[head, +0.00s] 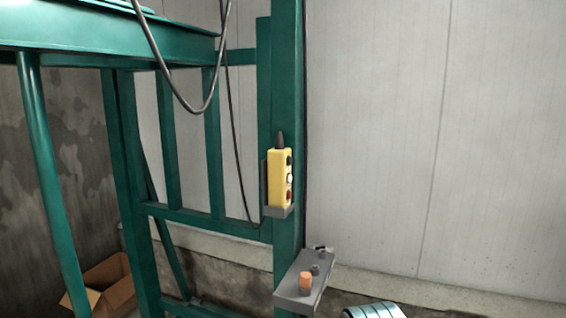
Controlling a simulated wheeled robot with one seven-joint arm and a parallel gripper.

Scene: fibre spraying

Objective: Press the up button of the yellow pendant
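The yellow pendant (276,180) stands upright in a grey holder (278,212) on a green steel post (288,100), near the middle of the head view. Its narrow button face is turned to the right and seen at a slant. A dark button, a white button and a red button (289,195) show on it from top to bottom. The markings are too small to read, so I cannot tell which one is the up button. A black cable gland tops the pendant. My gripper is not in view, and nothing is seen touching the pendant.
A grey shelf (292,297) with an orange cylinder (305,282) and small dark items juts out below the pendant. A cardboard box (112,283) lies lower left. A silver, green-striped rounded object (373,311) shows at bottom. Space right of the post looks clear.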

